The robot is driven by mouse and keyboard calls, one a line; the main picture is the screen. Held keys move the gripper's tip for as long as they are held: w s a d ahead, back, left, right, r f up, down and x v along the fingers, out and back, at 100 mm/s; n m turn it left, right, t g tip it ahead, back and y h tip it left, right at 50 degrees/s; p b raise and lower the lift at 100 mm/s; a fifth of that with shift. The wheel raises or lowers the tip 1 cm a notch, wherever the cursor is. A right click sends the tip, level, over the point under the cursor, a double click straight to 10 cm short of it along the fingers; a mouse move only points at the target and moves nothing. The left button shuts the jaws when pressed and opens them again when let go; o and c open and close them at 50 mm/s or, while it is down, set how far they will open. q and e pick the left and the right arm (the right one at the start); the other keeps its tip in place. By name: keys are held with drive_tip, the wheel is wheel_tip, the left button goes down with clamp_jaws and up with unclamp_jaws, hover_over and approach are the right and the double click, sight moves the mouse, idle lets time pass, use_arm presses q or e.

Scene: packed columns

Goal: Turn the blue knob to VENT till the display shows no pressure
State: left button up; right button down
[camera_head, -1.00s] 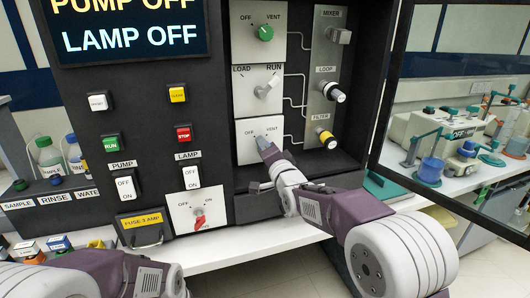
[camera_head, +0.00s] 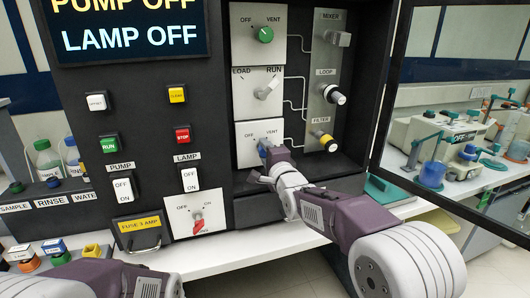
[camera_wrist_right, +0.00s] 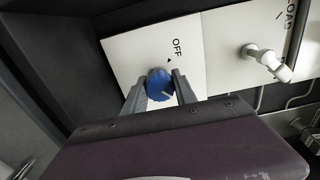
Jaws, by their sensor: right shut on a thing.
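The blue knob (camera_wrist_right: 160,84) sits on a white plate (camera_wrist_right: 125,48); in the head view a little of the knob (camera_head: 264,144) shows beside my gripper. The plate reads OFF and VENT in the head view; only OFF shows in the wrist view. My right gripper (camera_wrist_right: 159,92) is shut on the blue knob, one finger on each side. I cannot tell the knob's exact setting. The dark display (camera_head: 130,28) reads PUMP OFF and LAMP OFF; its upper part is cut off and no pressure reading shows. My left arm is at the bottom left, its fingers out of view.
Above are a green OFF/VENT knob (camera_head: 266,34) and a white LOAD/RUN lever (camera_head: 267,88). To the right are MIXER, LOOP and FILTER (camera_head: 323,139) knobs. A dark-framed clear door (camera_head: 385,130) stands open at right. Buttons and switches fill the left panel.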

idle(0.3)
drive_tip(key=c, duration=1)
unclamp_jaws()
drive_tip(key=shift+s, duration=0.15)
drive_tip(key=v, duration=0.9)
